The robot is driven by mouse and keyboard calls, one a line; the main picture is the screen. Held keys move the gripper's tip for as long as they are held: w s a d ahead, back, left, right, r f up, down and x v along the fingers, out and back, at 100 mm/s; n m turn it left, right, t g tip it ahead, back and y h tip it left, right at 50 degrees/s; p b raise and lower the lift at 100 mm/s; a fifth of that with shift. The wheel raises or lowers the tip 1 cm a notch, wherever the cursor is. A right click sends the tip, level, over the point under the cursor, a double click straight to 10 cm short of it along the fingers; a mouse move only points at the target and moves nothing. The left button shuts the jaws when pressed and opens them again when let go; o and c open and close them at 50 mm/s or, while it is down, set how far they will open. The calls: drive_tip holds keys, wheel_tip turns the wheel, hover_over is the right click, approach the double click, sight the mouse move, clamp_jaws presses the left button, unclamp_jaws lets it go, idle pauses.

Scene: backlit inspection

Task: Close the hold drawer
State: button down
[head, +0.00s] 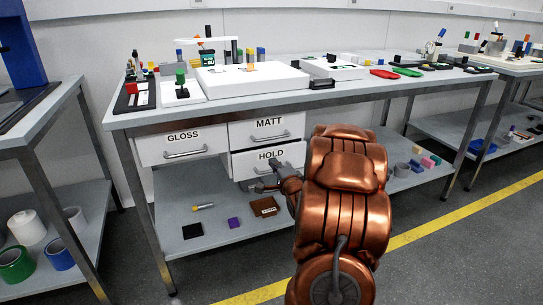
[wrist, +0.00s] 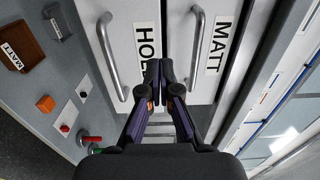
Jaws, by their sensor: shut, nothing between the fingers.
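The hold drawer (head: 241,166) is the lower white drawer under the bench, labelled HOLD. In the head view its front seems to stand slightly forward of the matt drawer above it. In the wrist view the hold drawer front (wrist: 127,30) fills the middle left, turned sideways, with its bar handle (wrist: 109,58). My gripper (wrist: 160,82) is shut and empty. Its fingertips are at the hold drawer front, beside the HOLD label and towards the matt drawer. Whether they touch the front I cannot tell. In the head view my arm partly covers the area right of the drawer.
The matt drawer (head: 245,131) is directly above and the gloss drawer (head: 183,147) is to the left. A lower shelf (head: 185,215) holds a brown MATT box (head: 264,207), a purple block (head: 233,223) and other small items. Bench legs stand either side.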

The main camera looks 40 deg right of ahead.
drive_tip(key=b+v, duration=0.6)
drive_tip(key=b, duration=0.4)
drive_tip(key=shift+s+b, duration=0.3)
drive_tip(key=shift+a+f, duration=0.1)
